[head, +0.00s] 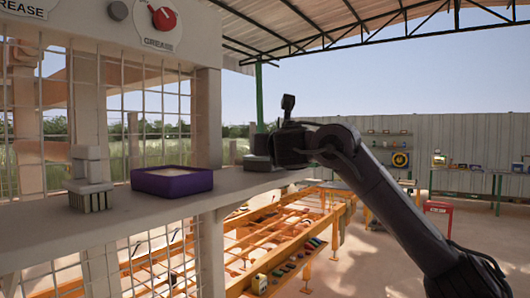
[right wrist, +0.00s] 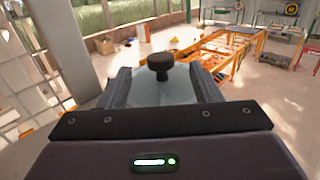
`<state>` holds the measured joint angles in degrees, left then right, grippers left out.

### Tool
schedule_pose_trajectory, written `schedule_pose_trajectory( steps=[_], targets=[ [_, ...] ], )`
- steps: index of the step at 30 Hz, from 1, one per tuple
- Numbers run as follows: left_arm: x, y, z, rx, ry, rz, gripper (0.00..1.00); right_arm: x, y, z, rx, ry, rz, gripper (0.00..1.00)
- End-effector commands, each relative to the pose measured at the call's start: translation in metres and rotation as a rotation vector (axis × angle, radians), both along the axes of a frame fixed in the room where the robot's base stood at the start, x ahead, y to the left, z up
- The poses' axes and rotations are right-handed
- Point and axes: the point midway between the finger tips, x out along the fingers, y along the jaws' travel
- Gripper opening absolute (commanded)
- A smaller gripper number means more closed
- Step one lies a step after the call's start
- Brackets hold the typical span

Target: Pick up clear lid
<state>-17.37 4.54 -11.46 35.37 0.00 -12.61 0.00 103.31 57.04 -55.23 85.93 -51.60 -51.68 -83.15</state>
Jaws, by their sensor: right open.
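The clear lid (right wrist: 150,90) shows in the right wrist view as a pale, see-through surface with a dark round knob (right wrist: 160,64) on top. My right gripper (right wrist: 161,78) is open, with one finger on each side of the lid and the knob just beyond the fingertips. I cannot tell whether the fingers touch the lid. In the head view my right gripper (head: 262,148) reaches in from the right, low over the far end of the ledge. It hides most of the lid there. My left gripper is not in view.
The pale ledge (head: 135,222) also bears a purple tray (head: 172,183) with pale filling and a grey block-like piece (head: 88,180) to its left. A post (head: 207,118) and wire mesh stand behind the ledge. Orange frames (head: 290,235) lie below, beyond it.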

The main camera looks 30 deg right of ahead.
Motion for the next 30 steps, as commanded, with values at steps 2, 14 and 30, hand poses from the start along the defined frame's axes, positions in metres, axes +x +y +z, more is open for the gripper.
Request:
schedule_pose_trajectory(
  steps=[2, 14, 30],
  targets=[
    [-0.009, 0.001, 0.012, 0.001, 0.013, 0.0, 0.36, 0.009, -0.006, 0.003, 0.001, 0.004, -0.004, 0.58],
    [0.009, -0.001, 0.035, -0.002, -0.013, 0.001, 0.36, 0.044, -0.02, -0.004, 0.0, 0.002, -0.002, 0.58],
    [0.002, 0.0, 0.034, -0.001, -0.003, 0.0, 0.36, 0.043, -0.02, -0.003, 0.0, 0.0, -0.001, 0.08]
  ],
)
